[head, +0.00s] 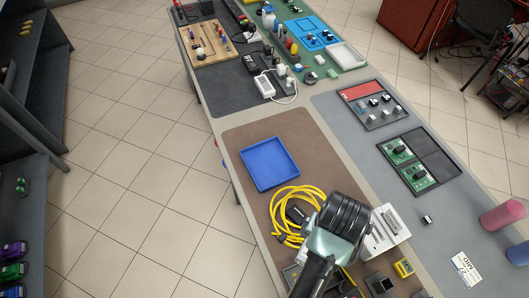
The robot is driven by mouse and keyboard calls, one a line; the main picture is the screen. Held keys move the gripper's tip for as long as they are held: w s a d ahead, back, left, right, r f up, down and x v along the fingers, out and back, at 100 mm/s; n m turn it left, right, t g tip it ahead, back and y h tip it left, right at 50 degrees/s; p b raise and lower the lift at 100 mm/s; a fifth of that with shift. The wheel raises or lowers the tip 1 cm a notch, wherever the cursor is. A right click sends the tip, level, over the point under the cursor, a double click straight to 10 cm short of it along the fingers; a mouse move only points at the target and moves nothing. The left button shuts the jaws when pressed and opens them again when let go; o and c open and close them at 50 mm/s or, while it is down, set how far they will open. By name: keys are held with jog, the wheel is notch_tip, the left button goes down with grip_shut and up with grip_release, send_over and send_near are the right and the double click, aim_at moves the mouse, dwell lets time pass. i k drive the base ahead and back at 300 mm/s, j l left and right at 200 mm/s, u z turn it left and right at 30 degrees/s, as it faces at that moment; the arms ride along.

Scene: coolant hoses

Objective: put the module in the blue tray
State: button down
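The blue tray (288,172) lies empty on the brown mat, left of my arm. My arm's black ribbed wrist hangs over the mat's right side, and the fingers of my gripper do not show. I cannot tell for certain which thing is the module. A white slotted unit (388,236) lies just right of my wrist, partly covered by it. A small dark and white block (426,219) lies apart on the grey mat. A small yellow item (403,268) lies near the bottom.
A coiled yellow hose (284,207) lies between the blue tray and my arm. Dark boxes (379,284) stand at the bottom. Green boards (398,152) sit in a dark tray at right. Pink (503,214) and blue cylinders stand at the right edge. The brown mat (245,134) is clear around the tray's far side.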

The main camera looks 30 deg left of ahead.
aim_at(266, 154)
jog(key=i+j+u, duration=0.5)
jog(key=i+j, duration=0.5)
jog(key=i, duration=0.15)
